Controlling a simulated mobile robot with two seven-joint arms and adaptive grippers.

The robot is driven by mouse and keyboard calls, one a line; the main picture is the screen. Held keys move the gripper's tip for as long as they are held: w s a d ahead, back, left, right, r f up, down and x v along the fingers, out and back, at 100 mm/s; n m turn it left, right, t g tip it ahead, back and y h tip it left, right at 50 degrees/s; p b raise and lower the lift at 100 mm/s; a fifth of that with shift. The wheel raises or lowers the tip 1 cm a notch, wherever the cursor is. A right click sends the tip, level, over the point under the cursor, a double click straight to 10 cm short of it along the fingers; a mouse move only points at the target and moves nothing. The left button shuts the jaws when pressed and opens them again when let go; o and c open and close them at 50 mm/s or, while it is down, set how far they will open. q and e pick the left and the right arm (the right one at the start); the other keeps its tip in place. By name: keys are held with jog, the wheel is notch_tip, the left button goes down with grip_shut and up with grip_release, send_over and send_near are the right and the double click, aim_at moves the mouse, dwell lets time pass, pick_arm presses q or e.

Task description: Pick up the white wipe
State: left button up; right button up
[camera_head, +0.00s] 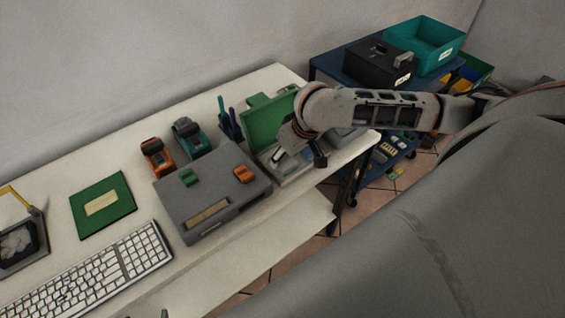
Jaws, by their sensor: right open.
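My right gripper (304,154) reaches in from the right over an open case with a green lid (268,122). Its jaws are open, low over the case's grey tray (291,178). A small whitish piece (277,156) shows in the case, just left of the gripper. It may be the white wipe, but it is too small and partly covered to be sure. The gripper and forearm hide part of the case. My left gripper is not in view.
A grey box (212,207) with green and orange latches stands left of the case. Orange (156,158) and teal (188,138) tools stand behind it. A keyboard (90,275) and green board (103,205) lie left. A blue cart (335,66) carries bins at the back right.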

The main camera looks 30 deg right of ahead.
jog(key=shift+w+f, duration=0.25)
jog(key=shift+f, duration=0.45)
jog(key=shift+w+f, duration=0.2)
jog(key=shift+f, duration=0.1)
jog(key=c, duration=0.7)
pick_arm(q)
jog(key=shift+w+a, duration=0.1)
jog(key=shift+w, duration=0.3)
pick_arm(e)
jog(key=shift+r, duration=0.1)
jog(key=shift+r, duration=0.6)
notch_tip(320, 180, up, 10)
jog(key=p, duration=0.3)
notch_tip(320, 180, up, 9)
send_over(284, 160)
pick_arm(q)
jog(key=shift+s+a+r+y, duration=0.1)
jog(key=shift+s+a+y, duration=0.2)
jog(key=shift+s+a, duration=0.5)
pick_arm(e)
jog(key=shift+f, duration=0.15)
